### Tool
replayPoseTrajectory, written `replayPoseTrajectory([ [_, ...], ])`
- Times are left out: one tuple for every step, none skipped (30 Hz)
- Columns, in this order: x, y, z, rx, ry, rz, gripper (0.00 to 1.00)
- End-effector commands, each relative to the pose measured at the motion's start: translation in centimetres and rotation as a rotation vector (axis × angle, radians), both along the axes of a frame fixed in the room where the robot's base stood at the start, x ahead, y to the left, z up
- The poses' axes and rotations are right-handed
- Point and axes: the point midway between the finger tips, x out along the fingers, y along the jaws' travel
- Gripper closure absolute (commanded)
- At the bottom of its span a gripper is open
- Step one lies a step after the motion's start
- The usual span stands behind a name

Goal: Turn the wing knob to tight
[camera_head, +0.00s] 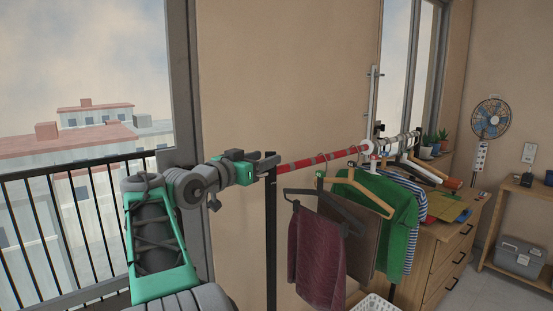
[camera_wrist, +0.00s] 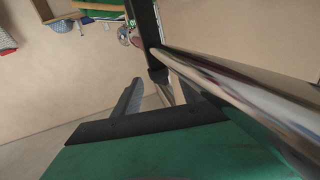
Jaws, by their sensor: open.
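My gripper (camera_head: 268,160) is open at the near end of the clothes rail, by the top of a black post (camera_head: 270,235). In the wrist view its fingers (camera_wrist: 150,92) are apart, close to the joint of a shiny bar (camera_wrist: 225,80) and a dark post (camera_wrist: 145,22). The bar covers part of the fingers. I see nothing held. I cannot make out a wing knob for sure. A round white and red fitting (camera_head: 367,147) sits farther along the red striped rail (camera_head: 315,160). Small round parts (camera_wrist: 130,36) show beyond the fingers in the wrist view.
Hangers carry a maroon cloth (camera_head: 317,260) and a green garment (camera_head: 393,212) below the rail. A wooden dresser (camera_head: 440,250) stands behind them, and a white basket (camera_head: 375,303) below. A black railing (camera_head: 75,210) and window lie left. Bare wall is behind the rail.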

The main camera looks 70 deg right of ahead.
Motion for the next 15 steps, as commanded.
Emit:
replayPoseTrajectory([
  [-0.4, -1.0, 0.3, 0.002, 0.003, -0.005, 0.51],
  [-0.6, -1.6, 0.3, 0.002, 0.003, -0.006, 0.51],
  [-0.7, -2.4, 0.3, 0.002, 0.003, -0.005, 0.51],
  [-0.9, -3.0, 0.3, 0.002, 0.003, -0.006, 0.51],
  [-1.0, -3.5, 0.3, 0.001, 0.002, -0.005, 0.51],
  [-1.1, -4.2, 0.3, 0.002, 0.003, -0.005, 0.51],
  [-1.2, -4.7, 0.3, 0.001, 0.002, -0.004, 0.51],
  [-1.2, -5.1, 0.3, 0.0, 0.001, -0.003, 0.51],
  [-1.3, -5.5, 0.3, 0.0, 0.001, -0.004, 0.51],
  [-1.4, -5.8, 0.2, 0.0, 0.001, -0.003, 0.51],
  [-1.4, -5.9, 0.2, 0.001, 0.001, -0.002, 0.51],
  [-1.4, -6.1, 0.1, 0.001, 0.001, 0.0, 0.51],
  [-1.4, -6.1, 0.1, 0.001, 0.001, 0.0, 0.51],
  [-1.4, -6.2, 0.1, 0.001, 0.0, 0.0, 0.51],
  [-1.4, -6.2, 0.0, 0.0, 0.0, 0.0, 0.51],
])
